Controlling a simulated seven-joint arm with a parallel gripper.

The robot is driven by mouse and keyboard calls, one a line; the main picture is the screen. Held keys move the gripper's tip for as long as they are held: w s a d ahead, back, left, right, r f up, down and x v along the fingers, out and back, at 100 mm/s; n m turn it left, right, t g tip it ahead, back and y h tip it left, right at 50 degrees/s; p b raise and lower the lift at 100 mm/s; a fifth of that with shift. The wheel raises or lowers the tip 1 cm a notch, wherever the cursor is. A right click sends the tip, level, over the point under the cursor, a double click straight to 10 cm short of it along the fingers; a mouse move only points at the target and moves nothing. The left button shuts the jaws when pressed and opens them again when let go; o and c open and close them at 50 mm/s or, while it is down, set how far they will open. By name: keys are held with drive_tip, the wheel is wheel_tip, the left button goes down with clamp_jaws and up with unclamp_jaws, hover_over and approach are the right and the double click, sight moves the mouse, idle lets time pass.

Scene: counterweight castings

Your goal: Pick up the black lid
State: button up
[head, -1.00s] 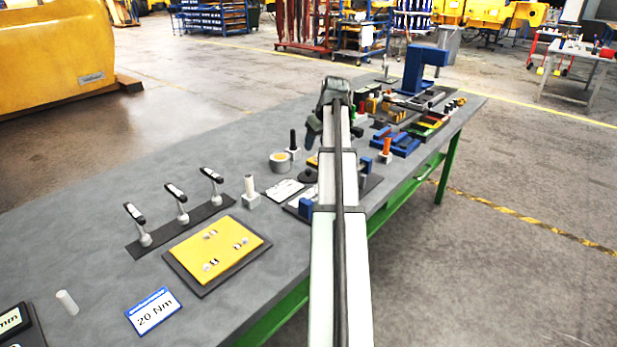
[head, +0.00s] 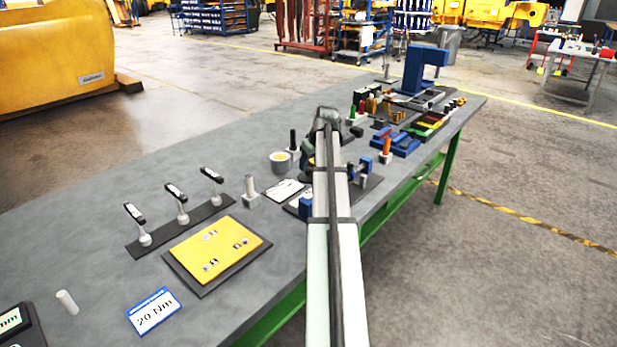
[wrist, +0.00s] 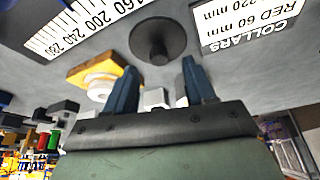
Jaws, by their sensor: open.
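The black lid (wrist: 157,40), a dark round disc with a knob in its middle, lies on the grey table in the wrist view. My gripper (wrist: 159,78) is open and empty, its two blue fingers apart. In that picture the lid shows above the fingertips, roughly centred between them, and the fingers are not around it. In the head view my own arm hides the fingers and most of the area around the lid, so I cannot make the lid out clearly there.
A printed scale (wrist: 82,28) and a collars label card (wrist: 250,22) flank the lid. A yellow block (wrist: 92,70) with a white ring is near the left finger.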

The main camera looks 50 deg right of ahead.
sight(308, 174)
drive_tip(key=shift+x, duration=1.5)
drive_tip(key=shift+c, duration=0.3)
clamp_jaws()
